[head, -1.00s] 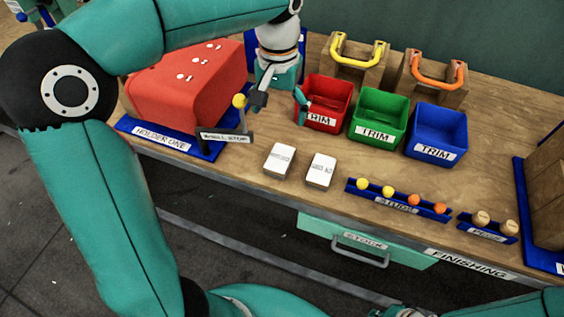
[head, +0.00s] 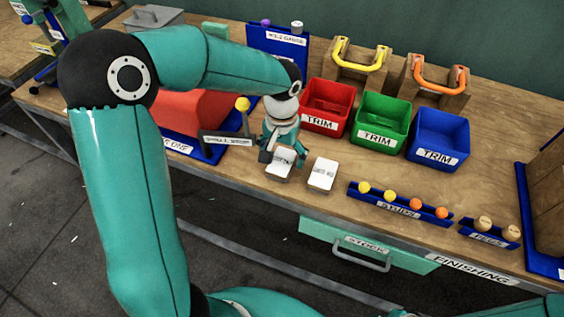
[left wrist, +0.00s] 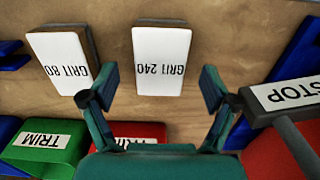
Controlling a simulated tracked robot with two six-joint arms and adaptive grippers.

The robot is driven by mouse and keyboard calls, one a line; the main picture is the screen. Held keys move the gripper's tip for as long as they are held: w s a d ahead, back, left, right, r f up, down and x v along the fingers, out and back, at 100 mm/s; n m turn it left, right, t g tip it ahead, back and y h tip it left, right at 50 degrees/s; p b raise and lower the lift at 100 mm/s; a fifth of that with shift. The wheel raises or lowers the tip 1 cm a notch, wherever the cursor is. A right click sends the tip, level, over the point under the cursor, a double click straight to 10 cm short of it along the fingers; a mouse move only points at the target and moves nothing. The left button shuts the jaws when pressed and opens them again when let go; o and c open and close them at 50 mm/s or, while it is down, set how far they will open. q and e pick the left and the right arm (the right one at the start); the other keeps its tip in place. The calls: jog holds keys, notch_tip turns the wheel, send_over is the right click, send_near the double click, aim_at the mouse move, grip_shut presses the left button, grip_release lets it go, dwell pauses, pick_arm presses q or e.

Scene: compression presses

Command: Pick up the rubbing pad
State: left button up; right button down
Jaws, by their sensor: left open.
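Two white-topped rubbing pads lie on the wooden bench. The left one in the head view (head: 278,170) reads GRIT 240 in the left wrist view (left wrist: 160,50). The other pad (head: 322,174), to its right in the head view, reads GRIT 80 in the left wrist view (left wrist: 60,60). My left gripper (head: 283,156) is open and empty, pointing down over the GRIT 240 pad. In the left wrist view its fingertips (left wrist: 160,84) lie on either side of that pad, with gaps at both sides. Its height above the bench is unclear. My right gripper is out of view.
Red (head: 326,105), green (head: 379,117) and blue (head: 437,137) trim bins stand behind the pads. A blue stud rack (head: 398,205) lies to the right. Bare bench surrounds the pads.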

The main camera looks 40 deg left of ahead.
aim_at(282, 161)
pick_arm(q)
jog(key=shift+f, duration=1.35)
jog(key=c, duration=1.3)
jog(key=shift+r, duration=0.1)
notch_tip(282, 161, up, 20)
jog(key=o, duration=0.5)
jog(key=c, duration=0.3)
